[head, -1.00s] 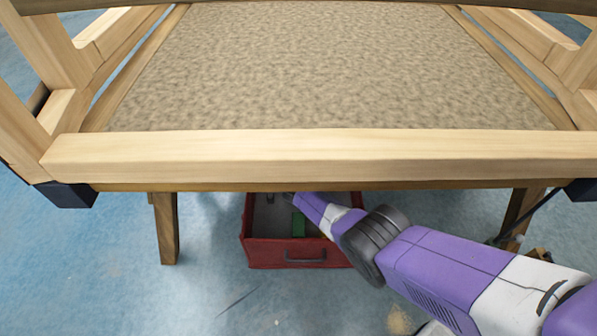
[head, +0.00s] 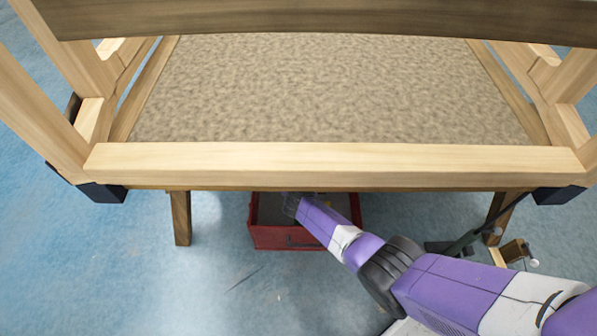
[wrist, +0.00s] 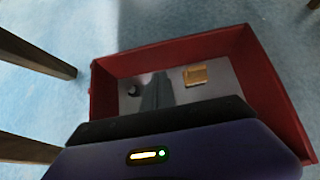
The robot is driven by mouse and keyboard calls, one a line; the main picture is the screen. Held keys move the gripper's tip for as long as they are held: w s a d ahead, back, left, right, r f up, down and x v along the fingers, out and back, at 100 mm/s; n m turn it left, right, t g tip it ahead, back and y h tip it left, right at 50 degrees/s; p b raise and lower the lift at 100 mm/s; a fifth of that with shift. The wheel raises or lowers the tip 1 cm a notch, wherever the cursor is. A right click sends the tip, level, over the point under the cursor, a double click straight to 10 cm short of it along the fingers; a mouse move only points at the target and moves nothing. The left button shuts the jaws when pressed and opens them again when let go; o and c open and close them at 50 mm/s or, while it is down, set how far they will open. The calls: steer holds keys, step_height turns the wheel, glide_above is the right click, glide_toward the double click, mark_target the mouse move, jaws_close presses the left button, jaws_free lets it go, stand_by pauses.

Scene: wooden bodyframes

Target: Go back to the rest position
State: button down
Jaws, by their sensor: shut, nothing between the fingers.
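My gripper (wrist: 157,88) is shut and empty in the wrist view, its grey fingers pointing down over the inside of an open red box (wrist: 282,115). In the head view my gripper (head: 291,204) reaches to the red box (head: 283,238) beneath the wooden bodyframe (head: 330,163). My arm comes in from the lower right. Part of the box lies hidden under the frame's front beam and behind my arm. I cannot tell whether the fingertips are below the box's rim.
In the box are a small yellowish block (wrist: 196,75) and a small dark piece (wrist: 133,91). Wooden legs (head: 181,217) stand beside the box. A dark stand-like object (head: 470,240) is near the right leg. The blue floor at the left front is clear.

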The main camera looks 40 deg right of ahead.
steer(key=shift+s+a+r, duration=0.1)
steer(key=s+a+f+m+t+y, duration=0.1)
steer(key=s+a+f+m+y, duration=0.1)
steer(key=s+a+m, duration=0.35)
steer(key=s+a+f+m+y, duration=0.2)
steer(key=s+a, duration=0.6)
steer(key=a, duration=0.1)
steer(key=s+a+r+m+t+y, duration=0.1)
steer(key=s+a+r+m, duration=0.3)
steer(key=s, duration=0.5)
steer(key=s+a+r+m+t+y, duration=0.1)
steer(key=s+r+m+t, duration=0.1)
steer(key=s+r+m, duration=0.55)
steer(key=s+d+r+m+t, duration=0.2)
steer(key=s+r+m, duration=0.4)
steer(key=r, duration=0.7)
steer(key=s+d+r+m+t, duration=0.1)
steer(key=s+d+r+m, duration=0.15)
steer(key=s+r, duration=0.85)
step_height(320, 180, up, 25)
steer(key=w+m+p, duration=0.1)
steer(key=w+p, duration=0.1)
steer(key=p, duration=2)
steer(key=shift+w+r, duration=0.15)
steer(key=shift+w, duration=0.05)
